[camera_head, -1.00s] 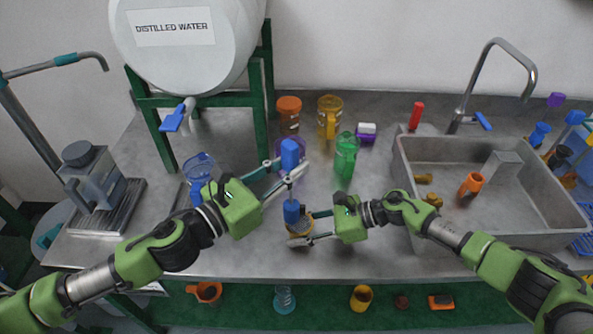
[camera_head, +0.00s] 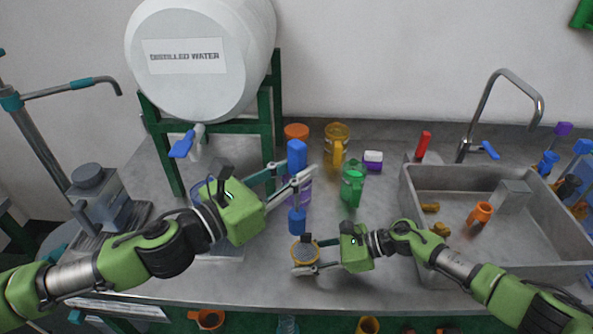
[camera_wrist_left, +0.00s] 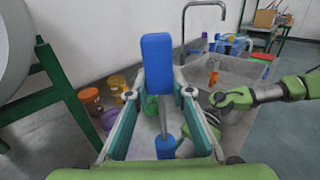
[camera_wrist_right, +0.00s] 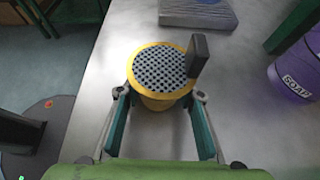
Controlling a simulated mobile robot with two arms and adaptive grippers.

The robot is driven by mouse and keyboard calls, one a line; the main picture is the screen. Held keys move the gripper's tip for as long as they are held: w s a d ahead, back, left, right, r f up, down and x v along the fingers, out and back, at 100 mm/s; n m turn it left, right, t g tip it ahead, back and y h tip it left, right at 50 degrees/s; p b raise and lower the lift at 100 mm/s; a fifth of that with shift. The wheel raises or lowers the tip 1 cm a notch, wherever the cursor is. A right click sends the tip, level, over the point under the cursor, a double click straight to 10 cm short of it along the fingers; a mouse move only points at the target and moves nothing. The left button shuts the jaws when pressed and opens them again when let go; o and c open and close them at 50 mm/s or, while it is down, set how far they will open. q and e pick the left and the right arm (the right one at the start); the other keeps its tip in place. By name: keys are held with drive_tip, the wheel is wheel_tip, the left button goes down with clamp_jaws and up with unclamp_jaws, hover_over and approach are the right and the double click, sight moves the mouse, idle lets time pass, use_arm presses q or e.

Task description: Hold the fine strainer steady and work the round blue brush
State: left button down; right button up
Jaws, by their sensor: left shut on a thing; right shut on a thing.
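The blue brush (camera_head: 297,155) is upright, with a blue block handle above a thin shaft and a round blue head (camera_head: 297,221). My left gripper (camera_head: 291,181) is shut on it; its handle (camera_wrist_left: 157,65) also stands between the fingers in the left wrist view. The fine strainer (camera_head: 305,254) is a yellow ring with dark perforated mesh and a dark upright tab. My right gripper (camera_head: 313,258) is shut on it, low over the counter. In the right wrist view the strainer's mesh (camera_wrist_right: 160,70) is bare, with no brush on it. The brush head is above and behind the strainer, apart from it.
A purple soap container (camera_wrist_right: 298,75), a green bottle (camera_head: 352,185), a yellow jug (camera_head: 336,148) and an orange-lidded jar (camera_head: 296,132) stand behind the grippers. The sink (camera_head: 410,192) is at the right. The distilled water tank (camera_head: 200,85) is at the back left.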

drive_tip(key=o, duration=1)
drive_tip(key=shift+c, duration=0.2)
drive_tip(key=shift+d, duration=0.1)
drive_tip(key=v, duration=1.1)
drive_tip(key=shift+d+r, duration=0.2)
drive_tip(key=shift+d, duration=0.15)
